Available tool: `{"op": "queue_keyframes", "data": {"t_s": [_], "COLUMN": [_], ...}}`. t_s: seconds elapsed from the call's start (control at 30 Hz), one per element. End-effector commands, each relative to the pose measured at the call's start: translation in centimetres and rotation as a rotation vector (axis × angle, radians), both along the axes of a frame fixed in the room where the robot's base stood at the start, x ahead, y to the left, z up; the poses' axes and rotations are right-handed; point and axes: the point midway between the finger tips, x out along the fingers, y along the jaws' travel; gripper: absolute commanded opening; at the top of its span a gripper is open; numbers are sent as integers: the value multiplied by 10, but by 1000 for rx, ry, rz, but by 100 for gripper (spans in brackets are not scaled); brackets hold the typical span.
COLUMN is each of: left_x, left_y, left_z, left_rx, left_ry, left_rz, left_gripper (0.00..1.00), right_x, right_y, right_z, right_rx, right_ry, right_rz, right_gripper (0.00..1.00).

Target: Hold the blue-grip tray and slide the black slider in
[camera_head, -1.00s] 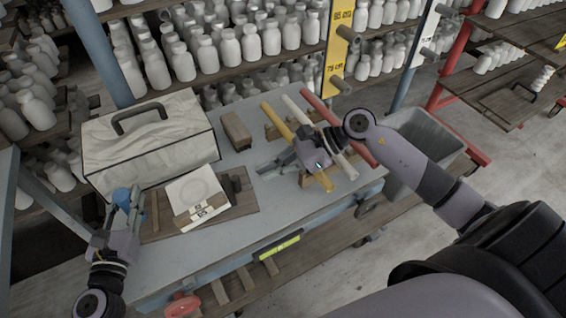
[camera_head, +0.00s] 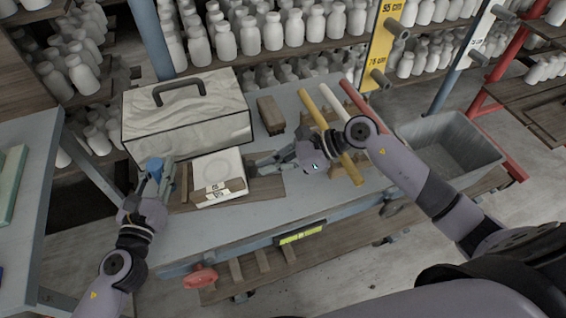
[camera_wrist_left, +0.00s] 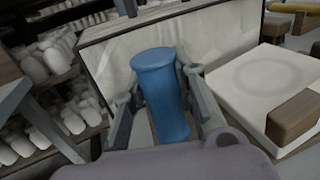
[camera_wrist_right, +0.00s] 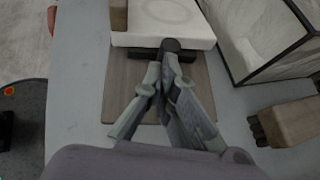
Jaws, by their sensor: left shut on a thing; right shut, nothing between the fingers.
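The tray is a wooden board (camera_head: 272,187) on the workbench, with an upright blue grip (camera_head: 155,168) at its left end. A white slab (camera_head: 205,165) lies on it. My left gripper (camera_head: 157,185) is shut around the blue grip, which stands between its fingers in the left wrist view (camera_wrist_left: 163,95). The black slider (camera_wrist_right: 150,68), a low bar with a round knob, lies along the slab's near edge in the right wrist view. My right gripper (camera_wrist_right: 167,65) is shut and empty, its tips at the knob; contact is unclear. In the head view its fingers (camera_head: 254,164) mostly hide the slider.
A large pale case (camera_head: 185,115) with a black handle stands behind the tray. A brown block (camera_head: 270,115) stands right of it. Yellow (camera_head: 345,165), white and red bars lie under my right arm. A grey bin (camera_head: 455,145) stands right of the bench. Bottle shelves fill the back.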

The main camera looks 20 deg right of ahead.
Motion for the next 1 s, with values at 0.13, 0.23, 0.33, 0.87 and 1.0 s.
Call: {"op": "queue_keyframes", "data": {"t_s": [0.13, 0.23, 0.33, 0.87, 1.0], "left_x": [-1, -2, -2, -1, -1], "left_y": [-1, -1, -1, 0, 0], "left_z": [-5, -5, -5, -5, -5], "left_rx": [3, 3, 3, 3, 3], "left_ry": [9, 9, 9, 9, 9], "left_rz": [-3, -3, -3, -2, -2], "left_gripper": [0, 0, 0, 0, 0], "right_x": [0, 0, 0, -24, -28], "right_y": [3, 3, 3, -62, -75], "right_z": [0, 0, 0, 39, 47], "right_rx": [2, 2, 2, -3, 0], "right_ry": [-1, -1, -1, -1, -2], "right_rz": [1, 1, 1, 1, 0], "right_gripper": [0, 0, 0, 0, 2]}}
